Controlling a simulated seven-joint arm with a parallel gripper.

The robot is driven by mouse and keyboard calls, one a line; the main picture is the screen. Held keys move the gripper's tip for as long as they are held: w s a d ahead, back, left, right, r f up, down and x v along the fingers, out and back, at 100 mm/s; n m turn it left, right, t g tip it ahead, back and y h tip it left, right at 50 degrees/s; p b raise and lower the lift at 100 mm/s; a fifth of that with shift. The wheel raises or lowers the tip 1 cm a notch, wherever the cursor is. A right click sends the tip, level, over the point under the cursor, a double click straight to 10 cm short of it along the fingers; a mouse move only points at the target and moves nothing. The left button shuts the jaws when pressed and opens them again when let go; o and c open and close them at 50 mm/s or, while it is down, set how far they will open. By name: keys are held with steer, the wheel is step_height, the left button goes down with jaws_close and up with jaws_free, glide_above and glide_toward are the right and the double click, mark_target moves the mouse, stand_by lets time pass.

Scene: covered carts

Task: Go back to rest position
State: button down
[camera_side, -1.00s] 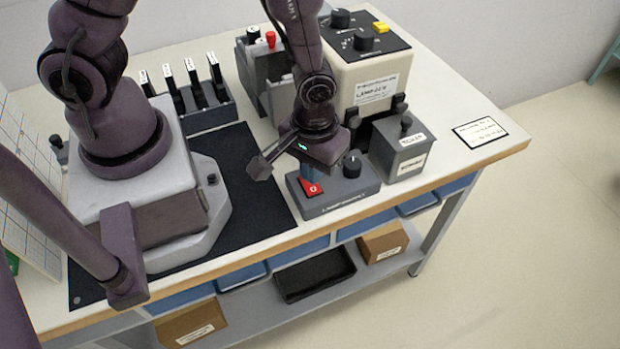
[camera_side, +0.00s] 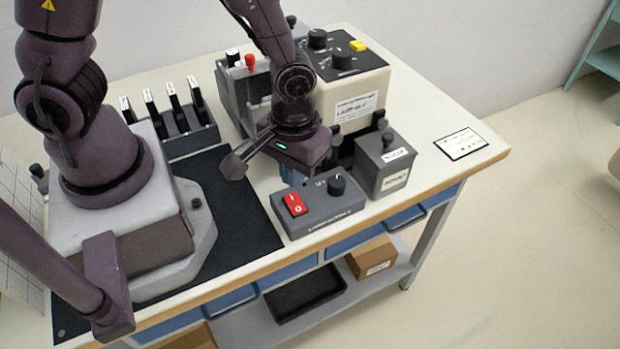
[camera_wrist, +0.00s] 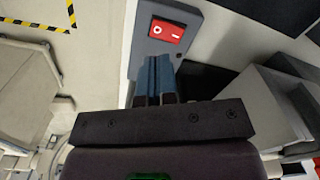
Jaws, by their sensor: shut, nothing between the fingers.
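My gripper (camera_side: 291,172) is shut and empty, just behind the grey switch box in the side view. In the wrist view its blue fingers (camera_wrist: 154,78) are together, with the switch box beyond their tips. The grey switch box (camera_side: 328,210) stands near the table's front edge. It bears a red rocker switch (camera_side: 294,204) and a black knob (camera_side: 337,185). The red switch also shows in the wrist view (camera_wrist: 167,30), clear of the fingers.
A beige lamp unit (camera_side: 358,92) with black knobs stands behind my gripper. A grey lidded box (camera_side: 385,162) is to the right of the switch box. A rack of labelled levers (camera_side: 180,140) stands at the left. The table's right end holds a flat label card (camera_side: 461,143).

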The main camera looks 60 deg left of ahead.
steer(key=s+a+r+m+t, duration=0.1)
steer(key=a+r+t, duration=0.1)
steer(key=r, duration=0.6)
steer(key=s+a+r+m+t, duration=0.2)
steer(key=a+r, duration=0.2)
steer(key=r, duration=0.4)
steer(key=s+a+r+m+t, duration=0.1)
steer(key=s+a+r+m, duration=0.1)
steer(key=r, duration=0.6)
steer(key=shift+s+a+t, duration=0.25)
steer(key=shift+a+t, duration=0.15)
